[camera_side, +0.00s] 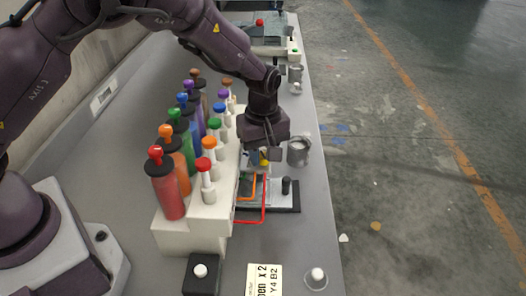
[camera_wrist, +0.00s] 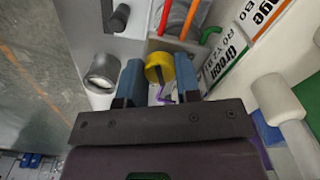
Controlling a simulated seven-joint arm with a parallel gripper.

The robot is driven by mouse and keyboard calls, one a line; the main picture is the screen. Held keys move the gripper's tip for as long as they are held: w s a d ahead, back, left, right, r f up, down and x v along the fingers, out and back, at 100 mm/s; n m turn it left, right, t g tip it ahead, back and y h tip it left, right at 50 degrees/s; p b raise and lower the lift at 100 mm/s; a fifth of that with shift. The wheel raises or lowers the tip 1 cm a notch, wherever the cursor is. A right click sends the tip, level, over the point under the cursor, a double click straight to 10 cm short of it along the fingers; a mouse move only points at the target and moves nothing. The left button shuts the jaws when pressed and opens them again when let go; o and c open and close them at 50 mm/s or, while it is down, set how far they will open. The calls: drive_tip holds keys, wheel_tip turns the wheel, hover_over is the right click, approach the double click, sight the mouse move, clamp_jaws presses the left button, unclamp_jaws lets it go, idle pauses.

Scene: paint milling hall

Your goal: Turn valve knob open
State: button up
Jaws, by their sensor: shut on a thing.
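A yellow round knob (camera_wrist: 157,68) with a dark bar across it sits between the two blue fingers of my gripper (camera_wrist: 159,74) in the wrist view. My gripper is shut on this knob. In the side view my gripper (camera_side: 263,156) points down at the front of the white dispenser block (camera_side: 190,232), and only a little of the yellow knob shows there. A thin purple tube shows just beside the knob in the wrist view (camera_wrist: 164,95). How far the knob is turned cannot be told.
Several coloured bottles, such as a red one (camera_side: 167,190), stand on the block behind a row of valves with coloured caps. Red (camera_side: 262,205) and orange tubes bend out in front. A metal cup (camera_side: 298,152) stands close to my gripper's right. A black post (camera_side: 286,186) stands nearby.

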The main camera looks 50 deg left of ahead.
sight(263, 155)
drive_tip(key=n, duration=1.3)
idle(0.6)
drive_tip(key=o, duration=0.9)
drive_tip(key=shift+o, duration=0.2)
wheel_tip(263, 155, up, 13)
